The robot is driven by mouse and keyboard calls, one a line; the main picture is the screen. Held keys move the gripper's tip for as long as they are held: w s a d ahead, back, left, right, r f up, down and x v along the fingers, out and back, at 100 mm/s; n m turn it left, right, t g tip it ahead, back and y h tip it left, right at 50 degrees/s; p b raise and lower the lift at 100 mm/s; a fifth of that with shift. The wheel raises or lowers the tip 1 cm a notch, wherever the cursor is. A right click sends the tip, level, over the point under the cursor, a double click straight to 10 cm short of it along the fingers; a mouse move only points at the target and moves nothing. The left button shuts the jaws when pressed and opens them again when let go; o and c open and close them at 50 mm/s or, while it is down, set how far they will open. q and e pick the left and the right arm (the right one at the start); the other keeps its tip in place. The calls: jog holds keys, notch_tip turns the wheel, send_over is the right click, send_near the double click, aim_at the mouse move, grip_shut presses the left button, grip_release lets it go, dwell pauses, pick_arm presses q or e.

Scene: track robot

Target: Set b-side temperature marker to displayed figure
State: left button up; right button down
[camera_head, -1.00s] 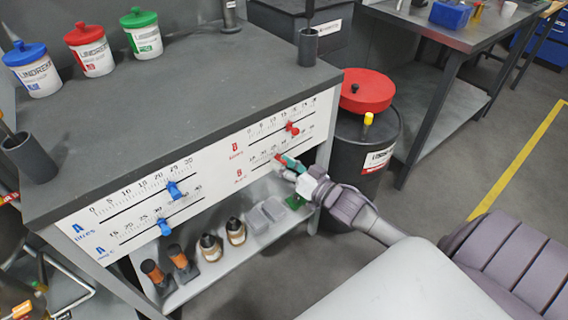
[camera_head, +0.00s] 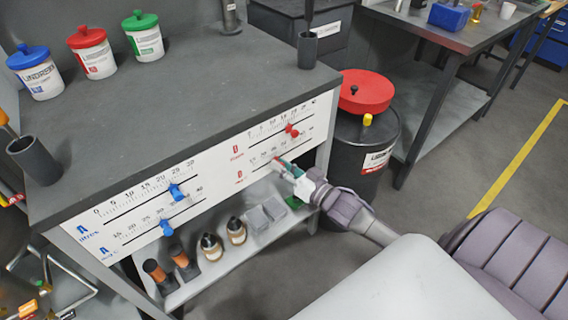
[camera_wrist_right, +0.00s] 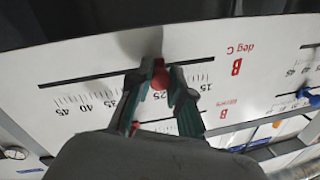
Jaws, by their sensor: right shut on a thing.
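The white front panel (camera_head: 215,166) of the workbench carries slider scales, A on the left and B on the right. The lower B scale, deg C, shows upside down in the right wrist view (camera_wrist_right: 237,66). My right gripper (camera_head: 280,162) is at this lower B slot. The fingers cover the scale there, so the exact reading is hidden. The upper B litres marker (camera_head: 292,130) is red too. My left gripper is out of view.
Blue A markers (camera_head: 175,192) sit on the left scales. Lidded tubs (camera_head: 90,50) stand on the bench top. A black drum with a red lid (camera_head: 367,91) stands close right of the panel. The shelf below (camera_head: 215,262) holds bottles and grey blocks.

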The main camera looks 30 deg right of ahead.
jog(key=shift+w+r, duration=0.1)
jog(key=shift+r, duration=0.1)
jog(key=c, duration=1.1)
grip_release()
jog(key=shift+w, duration=0.1)
jog(key=shift+o, duration=0.2)
jog(key=shift+f, duration=0.1)
jog(key=v, duration=1.2)
